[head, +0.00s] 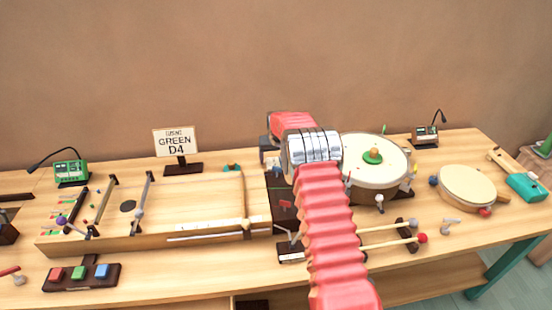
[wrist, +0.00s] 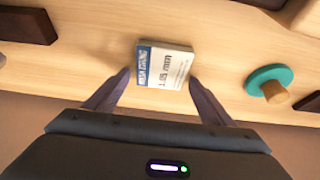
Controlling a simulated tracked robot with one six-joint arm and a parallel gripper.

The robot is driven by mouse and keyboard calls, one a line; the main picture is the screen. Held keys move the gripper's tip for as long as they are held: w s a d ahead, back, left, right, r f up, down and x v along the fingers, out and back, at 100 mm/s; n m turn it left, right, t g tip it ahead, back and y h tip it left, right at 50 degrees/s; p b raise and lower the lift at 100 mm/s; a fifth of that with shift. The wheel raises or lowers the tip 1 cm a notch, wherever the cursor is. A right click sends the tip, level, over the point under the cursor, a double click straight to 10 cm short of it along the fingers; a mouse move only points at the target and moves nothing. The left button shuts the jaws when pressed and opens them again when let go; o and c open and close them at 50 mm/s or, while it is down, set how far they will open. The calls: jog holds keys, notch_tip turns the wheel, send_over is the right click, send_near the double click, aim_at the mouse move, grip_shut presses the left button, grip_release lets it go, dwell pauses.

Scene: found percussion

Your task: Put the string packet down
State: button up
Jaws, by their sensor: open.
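The string packet (wrist: 165,66) is a small white card with a blue band and printed lettering, seen in the wrist view. It appears to lie flat on the pale wooden tabletop (wrist: 95,50), label up. My gripper (wrist: 159,78) is open, its two dark fingertips on either side of the packet's near end, with gaps visible. In the head view my red arm reaches over the bench, and its wrist hides most of the gripper. I cannot make out the packet there.
A teal disc with a wooden peg (wrist: 268,80) is right of the packet. A dark block (wrist: 28,25) is at left. In the head view a large drum (head: 385,165) stands right of my arm, a wooden stringed box (head: 190,200) left, and a sign (head: 175,142) behind.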

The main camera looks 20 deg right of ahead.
jog(key=shift+r, duration=0.1)
jog(key=v, duration=1.2)
dwell(0.4)
jog(key=shift+a, duration=0.1)
